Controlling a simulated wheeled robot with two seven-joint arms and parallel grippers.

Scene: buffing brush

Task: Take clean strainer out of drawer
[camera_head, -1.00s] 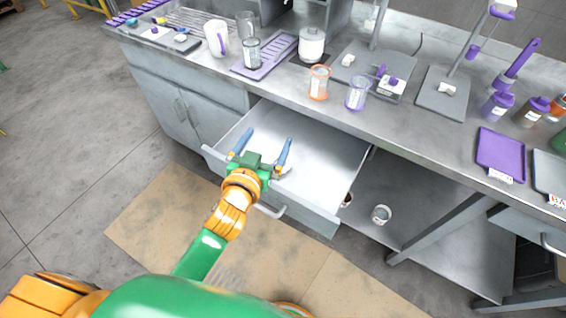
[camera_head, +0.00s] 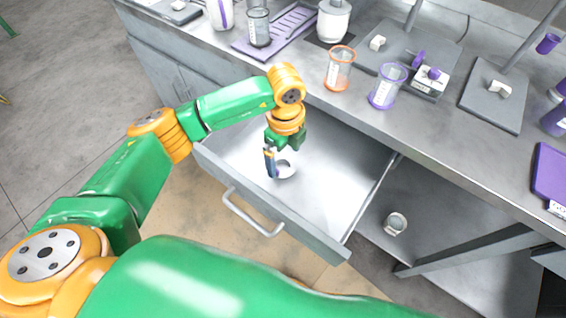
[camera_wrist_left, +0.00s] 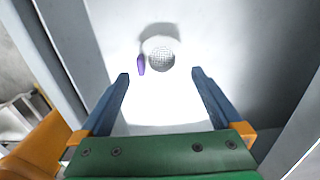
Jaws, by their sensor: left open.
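The strainer (camera_head: 286,169) lies on the floor of the open drawer (camera_head: 325,185); in the head view only a grey rounded part shows beside my finger. In the left wrist view its round mesh (camera_wrist_left: 162,59) is seen from above, with a purple piece (camera_wrist_left: 141,65) just left of it. My left gripper (camera_head: 271,164) points down into the drawer, above the strainer and partly covering it. Its blue fingers are apart and empty, and in the left wrist view (camera_wrist_left: 160,74) the mesh lies between and beyond the fingertips. My right gripper is out of view.
The steel counter (camera_head: 300,75) edge is close behind my left wrist. An orange-rimmed beaker (camera_head: 340,68) and a purple-rimmed beaker (camera_head: 387,86) stand near that edge. The drawer's right half is bare. A small cup (camera_head: 395,223) sits on the lower shelf.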

